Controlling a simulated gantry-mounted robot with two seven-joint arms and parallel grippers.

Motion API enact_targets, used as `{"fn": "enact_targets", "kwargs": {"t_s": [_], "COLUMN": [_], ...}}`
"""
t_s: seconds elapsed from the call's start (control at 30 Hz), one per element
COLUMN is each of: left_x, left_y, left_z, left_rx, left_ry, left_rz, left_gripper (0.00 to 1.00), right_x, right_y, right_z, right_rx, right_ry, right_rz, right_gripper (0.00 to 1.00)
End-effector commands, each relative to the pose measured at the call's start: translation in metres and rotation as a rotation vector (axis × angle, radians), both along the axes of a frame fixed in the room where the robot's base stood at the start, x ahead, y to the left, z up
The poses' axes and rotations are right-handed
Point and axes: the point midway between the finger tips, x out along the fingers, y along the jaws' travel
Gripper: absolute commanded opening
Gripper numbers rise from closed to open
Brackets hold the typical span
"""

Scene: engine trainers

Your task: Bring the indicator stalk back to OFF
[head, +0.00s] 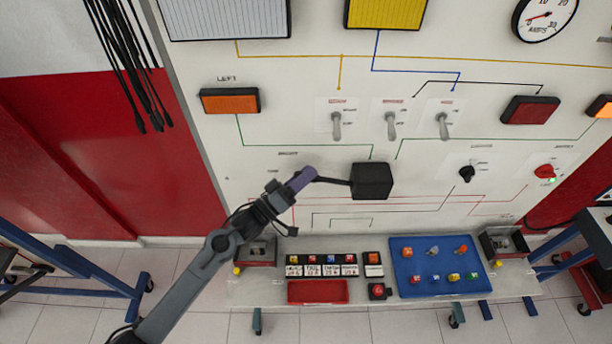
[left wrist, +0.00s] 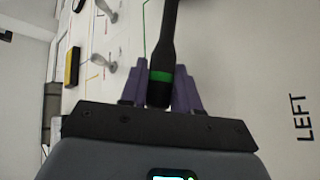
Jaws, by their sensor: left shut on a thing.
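The indicator stalk (head: 332,181) is a thin black lever that sticks out to the left from a black box (head: 372,181) on the white panel. My left gripper (head: 306,176) is at the stalk's free left end, its purple fingers shut on it. In the left wrist view the stalk (left wrist: 164,60), black with a green band, runs up from between the purple fingers (left wrist: 160,92). The fingers hide part of its tip in the head view. Any position marks near the stalk are too small to read. My right gripper does not show.
Grey toggle switches (head: 391,125) stand above the box, and a black knob (head: 467,173) is to its right. An orange lamp (head: 230,101) is at upper left. Below, a shelf holds a red tray (head: 318,291) and a blue tray (head: 408,288) with small parts.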

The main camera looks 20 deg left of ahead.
Motion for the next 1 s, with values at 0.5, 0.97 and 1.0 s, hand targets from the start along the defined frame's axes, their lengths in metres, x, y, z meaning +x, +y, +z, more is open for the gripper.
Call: {"fn": "enact_targets", "kwargs": {"t_s": [0.5, 0.97, 1.0], "left_x": [-0.002, -0.002, -0.002], "left_y": [0.006, 0.005, 0.005], "left_z": [-0.037, -0.037, -0.037], "left_rx": [-0.240, -0.237, -0.237], "left_ry": [-0.099, -0.097, -0.096], "left_rz": [0.002, 0.002, 0.002], "left_gripper": [0.00, 0.38, 0.38], "right_x": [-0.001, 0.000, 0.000], "right_y": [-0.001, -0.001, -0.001], "right_z": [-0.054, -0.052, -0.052], "right_rx": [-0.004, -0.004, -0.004], "right_ry": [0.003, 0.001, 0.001], "right_rz": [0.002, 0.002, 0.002], "right_gripper": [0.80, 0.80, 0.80]}}
